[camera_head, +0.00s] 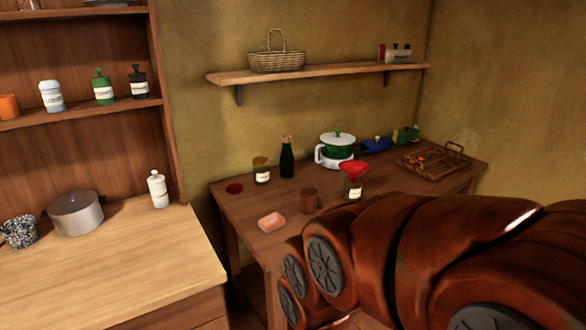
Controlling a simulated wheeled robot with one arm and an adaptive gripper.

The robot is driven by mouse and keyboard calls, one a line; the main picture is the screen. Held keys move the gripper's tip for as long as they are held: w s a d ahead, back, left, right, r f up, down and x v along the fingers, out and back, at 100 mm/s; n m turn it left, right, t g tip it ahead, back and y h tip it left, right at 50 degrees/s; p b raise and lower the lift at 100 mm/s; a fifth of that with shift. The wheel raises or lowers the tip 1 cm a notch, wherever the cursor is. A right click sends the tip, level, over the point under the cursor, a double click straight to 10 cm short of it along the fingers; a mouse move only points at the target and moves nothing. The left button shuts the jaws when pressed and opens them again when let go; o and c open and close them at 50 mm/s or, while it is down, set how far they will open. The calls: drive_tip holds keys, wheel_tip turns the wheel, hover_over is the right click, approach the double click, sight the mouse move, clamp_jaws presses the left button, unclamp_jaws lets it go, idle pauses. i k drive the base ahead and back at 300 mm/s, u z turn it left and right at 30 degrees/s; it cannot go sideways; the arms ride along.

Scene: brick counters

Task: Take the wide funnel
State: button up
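A red wide-mouthed funnel (354,169) stands upright on top of a labelled jar (354,188) on the dark wooden table. Its spout is not clearly visible. My reddish-brown arm fills the lower right of the head view, in front of the table's near right part. My gripper is not in view, so I cannot see whether it is open or shut.
A wall shelf (330,73) hangs above.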

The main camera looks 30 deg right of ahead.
sight(354, 168)
drive_tip(key=u, duration=0.15)
drive_tip(key=i, duration=1.1)
drive_tip(key=z, duration=0.6)
